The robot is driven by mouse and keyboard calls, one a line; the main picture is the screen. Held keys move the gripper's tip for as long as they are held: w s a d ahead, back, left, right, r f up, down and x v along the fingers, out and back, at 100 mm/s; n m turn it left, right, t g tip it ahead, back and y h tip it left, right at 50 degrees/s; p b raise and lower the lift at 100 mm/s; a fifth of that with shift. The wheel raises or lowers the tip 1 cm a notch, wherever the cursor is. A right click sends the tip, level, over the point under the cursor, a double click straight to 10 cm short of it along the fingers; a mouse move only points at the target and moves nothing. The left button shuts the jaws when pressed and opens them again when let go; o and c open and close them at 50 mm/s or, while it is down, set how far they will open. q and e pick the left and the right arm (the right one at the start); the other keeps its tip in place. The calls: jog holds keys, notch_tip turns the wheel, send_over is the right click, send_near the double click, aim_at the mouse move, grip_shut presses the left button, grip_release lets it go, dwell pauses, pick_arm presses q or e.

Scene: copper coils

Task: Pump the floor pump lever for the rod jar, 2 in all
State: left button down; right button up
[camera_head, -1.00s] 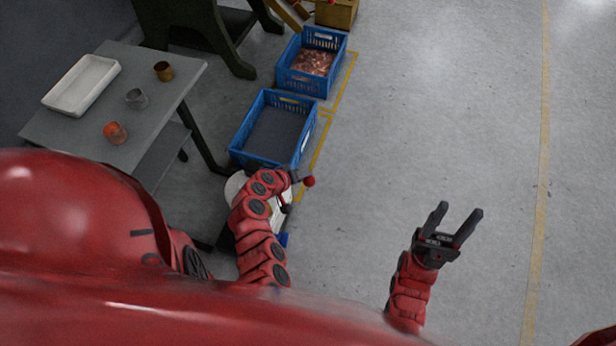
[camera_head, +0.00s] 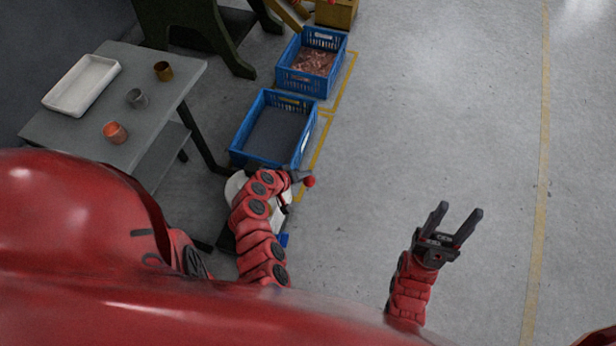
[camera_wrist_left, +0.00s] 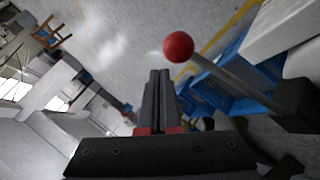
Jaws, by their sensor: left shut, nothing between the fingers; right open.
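The pump lever shows in the left wrist view as a grey rod (camera_wrist_left: 232,80) with a red ball knob (camera_wrist_left: 179,46) on its end. In the head view the red knob (camera_head: 309,181) sits beside my left gripper (camera_head: 300,175), and the pump body (camera_head: 234,188) is mostly hidden behind my left arm. My left gripper, also in the left wrist view (camera_wrist_left: 160,75), is shut and empty, with the knob just beyond and right of its fingertips. I cannot tell whether they touch. My right gripper (camera_head: 462,212) is open and empty above bare floor.
Two blue crates stand on the floor beyond the pump: one with a dark inside (camera_head: 240,150), one with copper scrap (camera_head: 283,80). A grey table (camera_head: 60,128) at left holds a white tray (camera_head: 50,100) and several small cups. The floor on the right is clear.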

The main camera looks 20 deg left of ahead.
pick_arm(q)
jog(key=shift+f, duration=0.15)
jog(key=shift+d+f+b, duration=0.1)
jog(key=shift+f+b, duration=0.15)
jog(key=shift+b, duration=0.2)
jog(key=shift+s+d+f+b, duration=0.1)
jog(key=shift+d+f+b, duration=0.05)
jog(key=shift+f+b, duration=0.85)
jog(key=shift+w+d+f+b, duration=0.1)
jog(key=shift+d+f+b, duration=0.1)
jog(key=shift+f+b, duration=0.8)
jog(key=shift+s+d+f+b, duration=0.15)
jog(key=shift+f+b, duration=0.6)
jog(key=shift+f, duration=0.45)
dwell(2.3)
dwell(0.5)
jog(key=shift+a+r+p, duration=0.2)
jog(key=shift+r+p, duration=0.5)
jog(key=shift+r, duration=0.5)
jog(key=shift+a+r+p, duration=0.2)
jog(key=shift+r+p, duration=0.55)
jog(key=shift+r, duration=0.4)
jog(key=shift+a+r+p, duration=0.2)
jog(key=shift+r+p, duration=0.5)
jog(key=shift+r, duration=0.5)
